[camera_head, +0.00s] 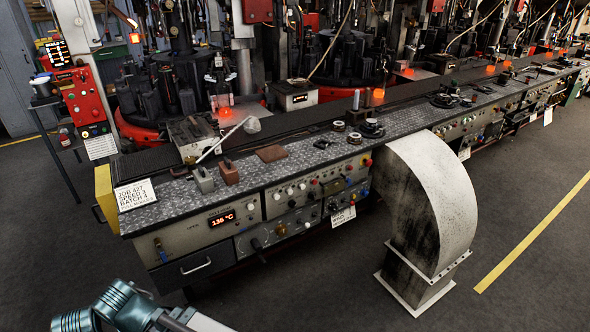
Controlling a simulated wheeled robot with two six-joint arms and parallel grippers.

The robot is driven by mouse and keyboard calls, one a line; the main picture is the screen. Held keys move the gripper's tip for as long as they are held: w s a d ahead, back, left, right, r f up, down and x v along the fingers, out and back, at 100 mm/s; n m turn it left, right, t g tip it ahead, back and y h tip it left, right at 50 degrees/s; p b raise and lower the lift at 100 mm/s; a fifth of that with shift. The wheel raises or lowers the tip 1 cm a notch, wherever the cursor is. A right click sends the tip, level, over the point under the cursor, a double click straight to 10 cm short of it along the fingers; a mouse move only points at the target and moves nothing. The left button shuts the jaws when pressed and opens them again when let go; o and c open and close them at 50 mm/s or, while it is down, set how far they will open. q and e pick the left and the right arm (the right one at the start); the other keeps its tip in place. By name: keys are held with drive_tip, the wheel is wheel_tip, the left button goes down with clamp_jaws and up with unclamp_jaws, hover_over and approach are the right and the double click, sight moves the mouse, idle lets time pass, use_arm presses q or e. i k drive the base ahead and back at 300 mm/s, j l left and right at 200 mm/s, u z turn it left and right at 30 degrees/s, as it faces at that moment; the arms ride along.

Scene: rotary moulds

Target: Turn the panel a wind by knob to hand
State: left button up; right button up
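The front of the long bench carries control panels with knobs and buttons. The nearest panel (272,240) has a dark round knob (256,243) and other small knobs, with a red 135 °C display (222,219) above left of it. A panel with red and white buttons (303,188) is above it. The labels are too small to read, so I cannot tell which one is panel A or which knob is the wind-by knob, nor how any knob is set. Part of my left arm shows at the bottom left, well short of the panels; its gripper is out of frame. My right gripper is not in view.
A large curved grey duct (437,190) stands on the floor in front of the bench, right of the nearest panels. A drawer with a handle (196,265) is at the bench's left end. Dark floor (330,285) in front of the panels is clear.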

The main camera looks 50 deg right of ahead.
sight(293, 204)
drive_tip(key=z, duration=1.8)
